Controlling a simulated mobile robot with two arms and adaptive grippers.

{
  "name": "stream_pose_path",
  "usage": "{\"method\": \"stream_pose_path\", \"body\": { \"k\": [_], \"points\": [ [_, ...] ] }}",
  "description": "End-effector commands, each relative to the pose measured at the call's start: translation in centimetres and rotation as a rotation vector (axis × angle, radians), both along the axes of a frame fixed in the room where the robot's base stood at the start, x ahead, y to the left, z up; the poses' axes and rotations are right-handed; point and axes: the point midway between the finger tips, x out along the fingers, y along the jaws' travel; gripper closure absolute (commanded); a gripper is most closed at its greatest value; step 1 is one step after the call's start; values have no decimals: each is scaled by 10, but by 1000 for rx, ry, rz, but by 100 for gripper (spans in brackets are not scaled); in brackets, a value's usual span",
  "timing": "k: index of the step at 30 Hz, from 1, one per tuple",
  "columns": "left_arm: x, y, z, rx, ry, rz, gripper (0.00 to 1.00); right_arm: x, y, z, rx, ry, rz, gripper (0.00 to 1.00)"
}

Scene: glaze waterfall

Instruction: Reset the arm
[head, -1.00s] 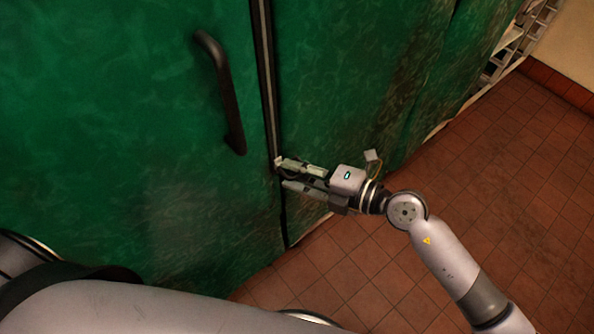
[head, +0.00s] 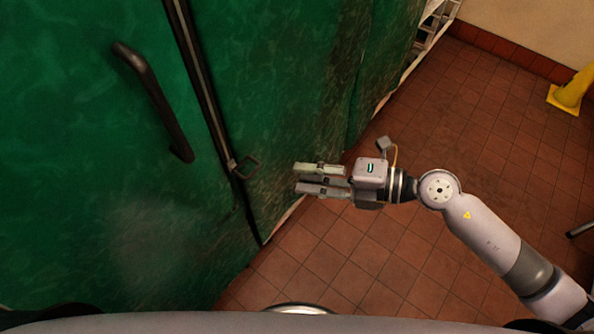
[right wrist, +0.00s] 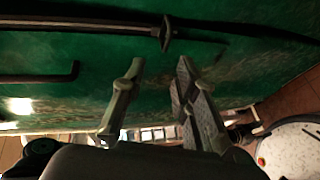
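My right gripper (head: 300,178) is in the middle of the head view, in front of the green door panels and apart from them. Its two fingers are parted with nothing between them. In the right wrist view the open fingers (right wrist: 160,72) point toward the green surface and a small dark latch (right wrist: 167,36). In the head view this latch (head: 246,167) sits on the dark seam between the panels, left of my fingertips. My left gripper is not in the head view.
A green door (head: 80,150) with a long dark handle (head: 155,100) fills the left side. Red-brown tiled floor (head: 480,130) lies open on the right. A yellow object (head: 572,92) stands at the far right by the wall. A metal rack (head: 433,25) shows at the top.

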Motion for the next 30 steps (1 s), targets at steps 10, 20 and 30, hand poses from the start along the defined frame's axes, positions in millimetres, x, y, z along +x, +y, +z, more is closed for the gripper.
{"method": "stream_pose_path", "body": {
  "k": [10,20,30],
  "points": [
    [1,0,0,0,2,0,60,0,0,0,0,0,1,73],
    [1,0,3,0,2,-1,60,28,-9,-15,78,88,-105,73],
    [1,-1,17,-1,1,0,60,118,-125,-189,366,590,-847,73]
  ]
}}
